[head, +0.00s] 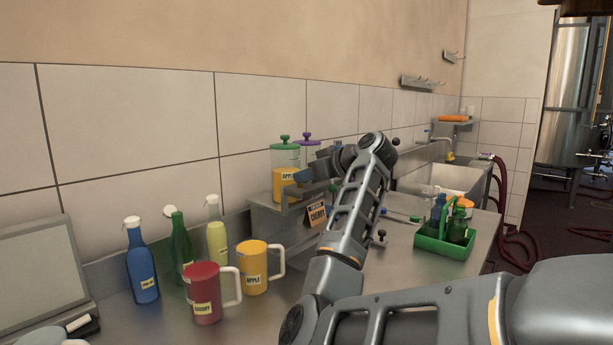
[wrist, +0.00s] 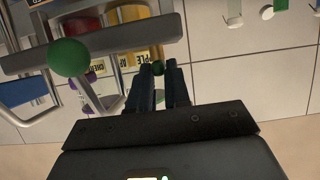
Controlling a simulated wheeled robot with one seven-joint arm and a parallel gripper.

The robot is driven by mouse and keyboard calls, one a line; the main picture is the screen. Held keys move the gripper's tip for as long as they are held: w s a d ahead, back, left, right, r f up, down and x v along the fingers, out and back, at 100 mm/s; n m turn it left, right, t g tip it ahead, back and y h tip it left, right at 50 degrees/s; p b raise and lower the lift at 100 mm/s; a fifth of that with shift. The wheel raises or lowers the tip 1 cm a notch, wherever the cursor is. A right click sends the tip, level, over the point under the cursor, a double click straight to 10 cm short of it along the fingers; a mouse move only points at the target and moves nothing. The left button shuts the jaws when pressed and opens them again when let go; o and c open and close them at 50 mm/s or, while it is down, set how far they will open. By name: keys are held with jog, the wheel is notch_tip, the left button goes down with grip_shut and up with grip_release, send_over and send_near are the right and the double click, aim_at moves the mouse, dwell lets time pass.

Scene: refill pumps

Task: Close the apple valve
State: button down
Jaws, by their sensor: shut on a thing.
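The apple dispenser (head: 285,178) has a green lid, yellow-orange contents and an APPLE label, and stands on a raised metal shelf against the wall. My gripper (head: 306,174) reaches in from the right beside it, partly hidden by my own arm. How far the valve is turned cannot be told. A larger green knob (wrist: 67,57) is left of the fingers.
A purple-lidded dispenser (head: 307,148) stands behind. A yellow APPLE mug (head: 252,268), a red CHERRY mug (head: 203,296) and several bottles stand front left. A green carrier (head: 447,240) with bottles is at right. The counter left of the carrier is mostly clear.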

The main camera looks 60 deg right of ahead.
aim_at(294, 189)
jog(key=shift+w+a+m+h, duration=0.1)
jog(key=shift+a+m+h, duration=0.05)
jog(key=shift+m+h, duration=0.3)
jog(key=m+g+h+p, duration=0.1)
jog(key=h, duration=0.1)
jog(key=m+g+h+p, duration=0.1)
jog(key=m, duration=0.1)
jog(key=shift+w+a+r+m+h, duration=0.15)
jog(key=shift+w+a+m+h, duration=0.1)
jog(key=shift+a+h, duration=0.1)
jog(key=m+g+h, duration=0.1)
jog(key=m+g+h+p, duration=0.1)
jog(key=m, duration=0.1)
jog(key=m+g+h, duration=0.1)
jog(key=h, duration=0.1)
jog(key=shift+w+a+g, duration=0.3)
jog(key=shift+g, duration=0.1)
jog(key=m+g, duration=0.1)
jog(key=m+g+h+b, duration=0.1)
jog(key=m+g, duration=0.2)
jog(key=m, duration=0.1)
jog(key=shift+w+g+h, duration=0.4)
jog(key=shift+w+m+g+b, duration=0.15)
jog(key=shift+m+g+b, duration=0.6)
jog(key=shift+m+g, duration=0.5)
jog(key=shift+w+m+g+b, duration=0.15)
jog(key=shift+m+g+b, duration=0.6)
jog(key=shift+m+g, duration=0.5)
jog(key=shift+g, duration=0.3)
